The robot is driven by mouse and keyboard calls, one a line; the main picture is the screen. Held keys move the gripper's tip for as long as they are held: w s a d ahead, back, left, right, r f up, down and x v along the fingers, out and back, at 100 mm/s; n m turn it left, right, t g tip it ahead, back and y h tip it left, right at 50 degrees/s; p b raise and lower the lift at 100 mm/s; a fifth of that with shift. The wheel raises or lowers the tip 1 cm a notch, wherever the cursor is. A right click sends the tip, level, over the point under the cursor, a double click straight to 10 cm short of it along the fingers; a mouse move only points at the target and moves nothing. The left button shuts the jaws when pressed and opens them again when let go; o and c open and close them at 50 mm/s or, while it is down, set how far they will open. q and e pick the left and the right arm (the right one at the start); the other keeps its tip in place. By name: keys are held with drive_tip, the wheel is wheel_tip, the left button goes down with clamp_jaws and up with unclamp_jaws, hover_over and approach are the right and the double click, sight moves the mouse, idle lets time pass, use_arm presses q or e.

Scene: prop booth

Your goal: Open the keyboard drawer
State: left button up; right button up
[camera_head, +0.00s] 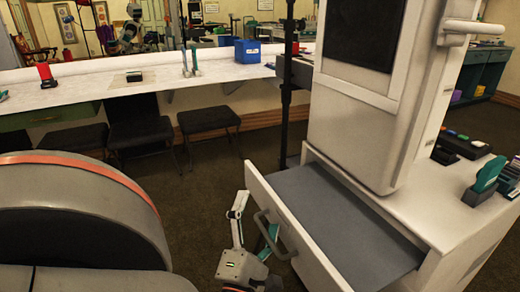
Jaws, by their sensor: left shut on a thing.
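The keyboard drawer (345,222) stands pulled out from the white cabinet under the tall machine, and its grey inside surface shows. Its white front (300,234) faces left and carries a grey bar handle (262,222). My left gripper (254,222) is at the handle at the bottom middle, one finger on the near left side and one close to the drawer front. It is shut on the handle; the exact contact is small and partly hidden. My right gripper is not in view.
The tall white machine (352,115) with a dark screen rises above the drawer. A black pole (287,90) stands behind it. A long white counter (210,75) holds a blue box (247,51), with stools (208,121) below.

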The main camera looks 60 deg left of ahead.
use_arm(q)
drive_tip(key=shift+d+r, duration=0.25)
drive_tip(key=shift+r, duration=0.8)
drive_tip(key=shift+c, duration=0.2)
drive_tip(key=shift+s+d+f, duration=0.15)
drive_tip(key=shift+s+f, duration=0.1)
drive_tip(key=shift+f, duration=0.15)
drive_tip(key=shift+c, duration=0.3)
drive_tip(key=shift+f+b+v, duration=0.2)
drive_tip(key=shift+b+v, duration=0.25)
drive_tip(key=shift+v, duration=0.9)
drive_tip(key=c, duration=0.6)
drive_tip(key=shift+o, duration=0.6)
drive_tip(key=shift+s+d+f+b, duration=0.15)
drive_tip(key=shift+s+d+f, duration=0.1)
drive_tip(key=shift+d, duration=0.2)
drive_tip(key=shift+s+d+f+b, duration=0.15)
drive_tip(key=shift+s+d+f, duration=0.1)
drive_tip(key=shift+d, duration=0.25)
drive_tip(key=v, duration=0.2)
drive_tip(key=b+v, duration=0.1)
drive_tip(key=shift+s+a+f, duration=0.15)
drive_tip(key=shift+s+f, duration=0.15)
drive_tip(key=shift+f, duration=0.05)
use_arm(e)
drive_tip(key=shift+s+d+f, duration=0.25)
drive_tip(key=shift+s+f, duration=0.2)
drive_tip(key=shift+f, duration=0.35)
